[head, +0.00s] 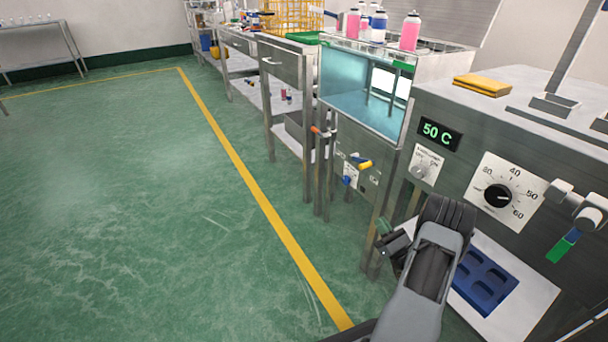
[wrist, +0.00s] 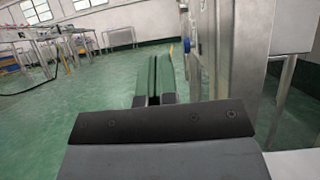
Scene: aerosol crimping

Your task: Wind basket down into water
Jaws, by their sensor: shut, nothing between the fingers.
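A glass-fronted tank (head: 345,88) with a teal inside stands at the upper middle of the head view. Several pink and blue-white cans (head: 410,31) stand at its top; whatever holds them is not clear. A yellow wire basket (head: 288,14) shows behind, on the bench. A crank-like fitting with a green handle (head: 564,245) is on the steel cabinet's front at the right. My gripper (head: 384,227) is low in front of the cabinets, apart from the handles and basket. In the wrist view its green fingers (wrist: 153,78) are together and empty.
The steel cabinet (head: 450,170) carries a 50 C display (head: 436,133) and a dial (head: 498,195). A blue tray (head: 484,283) sits below. An orange-handled valve (head: 320,131) and a yellow handle (head: 361,162) stick out. The green floor (head: 130,200) at left is clear.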

